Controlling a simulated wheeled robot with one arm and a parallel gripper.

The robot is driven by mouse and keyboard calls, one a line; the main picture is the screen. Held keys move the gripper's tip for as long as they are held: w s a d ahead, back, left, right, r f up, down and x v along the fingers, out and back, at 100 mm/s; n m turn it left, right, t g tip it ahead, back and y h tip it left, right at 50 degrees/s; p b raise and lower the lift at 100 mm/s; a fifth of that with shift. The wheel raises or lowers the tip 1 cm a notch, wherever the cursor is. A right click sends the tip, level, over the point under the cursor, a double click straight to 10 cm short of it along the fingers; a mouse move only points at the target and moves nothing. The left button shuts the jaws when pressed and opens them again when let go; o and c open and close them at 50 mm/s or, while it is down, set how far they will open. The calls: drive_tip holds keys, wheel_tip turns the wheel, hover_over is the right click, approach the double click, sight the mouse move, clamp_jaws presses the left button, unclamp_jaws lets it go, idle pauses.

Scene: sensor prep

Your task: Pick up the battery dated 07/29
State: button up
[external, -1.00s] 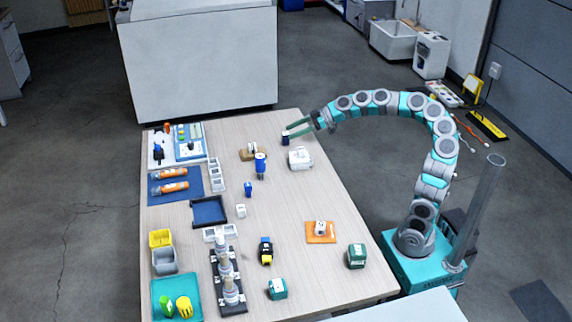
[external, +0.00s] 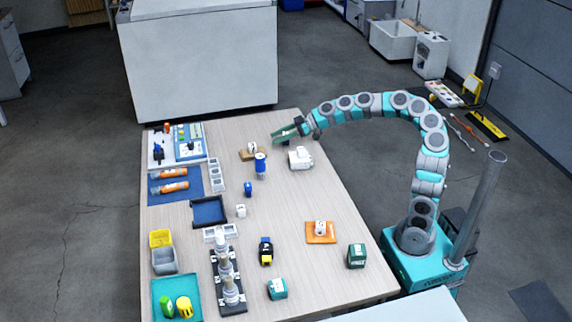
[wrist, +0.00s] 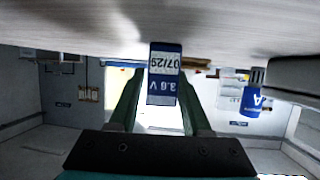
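The battery dated 07/29 (wrist: 164,75) is a blue block with a white label and "3.6 V", upside down in the wrist view. It stands upright on the table, between the fingertips. My gripper (wrist: 163,80) has its two green fingers apart, one on each side of the battery. A gap shows beside the battery's free end, and whether the tips touch it is hard to see. In the external view my gripper (external: 281,135) is low at the table's far right edge, and its fingers mostly hide the battery.
Another blue battery (external: 260,165) stands just nearer, also in the wrist view (wrist: 251,102). A white device (external: 300,157) lies to the right, and a brown block (external: 248,155) to the left. The wooden table (external: 310,200) is clear in the middle right.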

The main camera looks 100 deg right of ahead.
clamp_jaws()
idle(0.5)
